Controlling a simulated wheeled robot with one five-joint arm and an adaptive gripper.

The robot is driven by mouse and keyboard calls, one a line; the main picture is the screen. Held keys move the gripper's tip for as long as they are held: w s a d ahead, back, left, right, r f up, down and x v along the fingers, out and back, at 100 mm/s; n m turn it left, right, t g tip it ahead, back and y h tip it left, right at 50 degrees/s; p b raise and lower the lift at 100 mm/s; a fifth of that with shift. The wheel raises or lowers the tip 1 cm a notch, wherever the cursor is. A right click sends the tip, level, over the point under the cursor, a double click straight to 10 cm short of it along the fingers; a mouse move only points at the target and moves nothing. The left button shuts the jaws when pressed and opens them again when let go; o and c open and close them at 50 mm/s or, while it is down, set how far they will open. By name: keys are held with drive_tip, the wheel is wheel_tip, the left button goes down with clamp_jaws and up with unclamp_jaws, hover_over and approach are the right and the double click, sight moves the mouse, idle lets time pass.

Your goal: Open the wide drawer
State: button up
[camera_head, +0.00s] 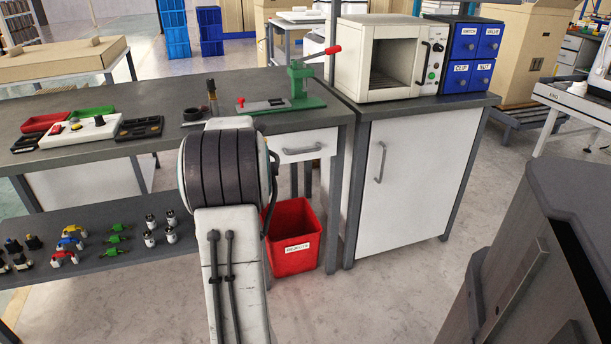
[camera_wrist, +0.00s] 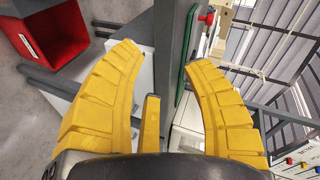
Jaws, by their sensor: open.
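The wide drawer (camera_head: 310,137) is a white front with a grey bar handle (camera_head: 302,150), under the right end of the dark-topped workbench. It looks shut, and my arm hides its left part in the head view. My gripper (camera_wrist: 165,57) shows in the wrist view as two yellow ribbed fingers, spread apart with nothing held between them. A white surface and a dark grey bench part show beyond the fingers; I cannot tell whether that white is the drawer front. In the head view my arm hides the gripper.
A red bin (camera_head: 293,240) stands on the floor below the drawer, and it also shows in the wrist view (camera_wrist: 48,28). A white cabinet (camera_head: 400,180) with an oven (camera_head: 385,55) on top stands to the right. A green press (camera_head: 300,85) sits on the bench.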

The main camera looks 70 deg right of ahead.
sight(305, 156)
drive_tip(key=s+d+f+m+g+h+b, duration=0.3)
drive_tip(key=s+d+f+m+b, duration=0.3)
drive_tip(key=s+d+f, duration=0.55)
drive_tip(key=shift+r+b+x, duration=0.2)
drive_tip(key=shift+b+x, duration=0.7)
drive_tip(key=shift+x, duration=0.75)
drive_tip(key=shift+r+b+x, duration=0.25)
drive_tip(key=shift+b+x, duration=0.65)
drive_tip(key=shift+x, duration=0.8)
drive_tip(key=shift+o, duration=0.3)
drive_tip(key=shift+d, duration=0.15)
clamp_jaws()
